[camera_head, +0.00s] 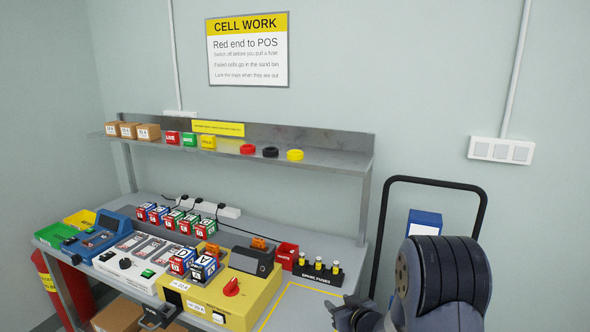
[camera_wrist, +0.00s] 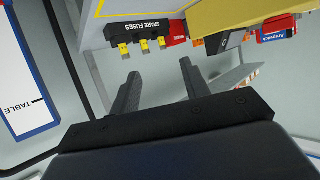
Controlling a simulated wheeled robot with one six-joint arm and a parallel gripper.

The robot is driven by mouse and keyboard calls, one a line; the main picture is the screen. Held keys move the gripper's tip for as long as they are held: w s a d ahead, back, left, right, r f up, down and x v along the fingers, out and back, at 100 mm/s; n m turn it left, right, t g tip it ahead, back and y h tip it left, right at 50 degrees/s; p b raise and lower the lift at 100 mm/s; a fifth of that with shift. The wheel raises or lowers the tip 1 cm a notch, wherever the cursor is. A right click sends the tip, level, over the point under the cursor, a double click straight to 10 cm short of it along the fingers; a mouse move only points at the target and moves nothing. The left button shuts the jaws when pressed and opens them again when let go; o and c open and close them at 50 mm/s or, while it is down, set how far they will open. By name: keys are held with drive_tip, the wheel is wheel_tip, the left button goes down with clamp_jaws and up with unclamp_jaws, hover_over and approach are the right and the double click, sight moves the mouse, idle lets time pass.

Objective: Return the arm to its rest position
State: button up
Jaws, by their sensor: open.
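My gripper (camera_head: 343,306) is at the lower right of the head view, near the right front corner of the workbench (camera_head: 325,274). My dark arm link beside it hides part of the view. In the wrist view, my gripper (camera_wrist: 160,70) has its two black fingers spread apart with nothing between them. The black spare-fuse holder (camera_wrist: 131,34), with several yellow-ended fuses, lies beyond the fingertips, apart from them. The holder also shows on the bench in the head view (camera_head: 318,279).
A yellow box (camera_head: 236,298) with a red knob and a red bin (camera_head: 287,256) stand on the bench. A metal shelf (camera_head: 330,158) runs above. A black tubular frame (camera_head: 432,182) stands right of the bench, near my arm. A blue-edged "TABLE" sign (camera_wrist: 22,75) shows in the wrist view.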

drive_tip(key=s+d+f+m+h, duration=0.1)
drive_tip(key=s+f+m+h, duration=0.1)
drive_tip(key=s, duration=0.5)
drive_tip(key=shift+s+d+f+m+t+h+b, duration=0.15)
drive_tip(key=shift+s+f+m+t+h+b, duration=0.15)
drive_tip(key=shift+h+b, duration=0.2)
